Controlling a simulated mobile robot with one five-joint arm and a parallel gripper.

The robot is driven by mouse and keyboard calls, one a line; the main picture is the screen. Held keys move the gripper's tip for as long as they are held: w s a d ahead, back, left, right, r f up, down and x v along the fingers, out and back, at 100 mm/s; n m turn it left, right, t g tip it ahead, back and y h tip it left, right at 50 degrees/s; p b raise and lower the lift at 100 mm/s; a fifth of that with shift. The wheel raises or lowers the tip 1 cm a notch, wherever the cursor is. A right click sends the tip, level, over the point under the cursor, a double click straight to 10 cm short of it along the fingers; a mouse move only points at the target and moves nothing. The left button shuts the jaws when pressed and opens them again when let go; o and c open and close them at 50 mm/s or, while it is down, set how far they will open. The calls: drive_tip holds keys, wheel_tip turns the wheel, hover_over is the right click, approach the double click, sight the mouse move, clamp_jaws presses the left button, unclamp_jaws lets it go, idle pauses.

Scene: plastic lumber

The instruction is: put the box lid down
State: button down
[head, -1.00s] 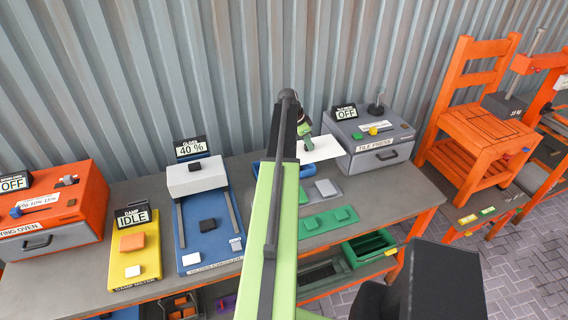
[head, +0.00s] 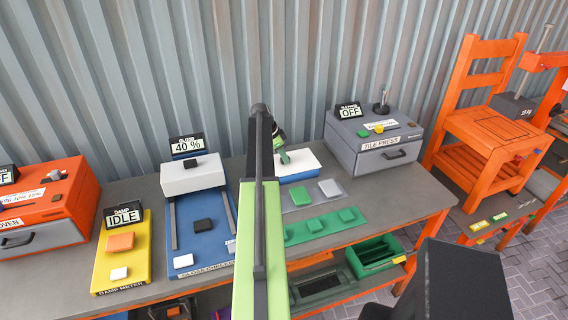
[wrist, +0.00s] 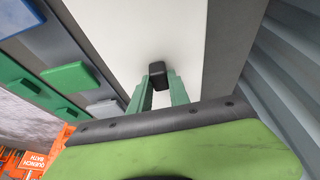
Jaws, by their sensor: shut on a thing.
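The box lid (head: 303,162) is a flat white panel with a small black knob. My gripper (head: 284,158) is above it in the head view. In the wrist view, the green fingers of my gripper (wrist: 157,92) are shut on the black knob of the lid (wrist: 150,30). The lid looks level and lies over a blue box (head: 300,179), whose front edge shows beneath it. I cannot tell whether the lid touches the box rim all round. My arm hides the left part of both.
A grey tile press (head: 375,150) stands to the right. A grey tray and a green strip (head: 325,226) with several tiles lie in front. A blue gloss checker (head: 207,225) and a yellow damp meter (head: 123,255) are left. Bare bench (head: 395,190) shows at right.

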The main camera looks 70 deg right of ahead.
drive_tip(key=shift+f, duration=0.25)
drive_tip(key=c, duration=1.2)
unclamp_jaws()
drive_tip(key=shift+r, duration=0.1)
drive_tip(key=shift+c, duration=0.2)
drive_tip(key=shift+r, duration=0.1)
drive_tip(key=shift+r+p, duration=0.25)
drive_tip(key=shift+p, duration=0.2)
drive_tip(key=p+v, duration=1)
drive_tip(key=v, duration=0.1)
drive_tip(key=shift+w+a+r+p, duration=0.15)
drive_tip(key=shift+a+r+p, duration=0.1)
drive_tip(key=shift+p, duration=0.1)
drive_tip(key=shift+d, duration=0.1)
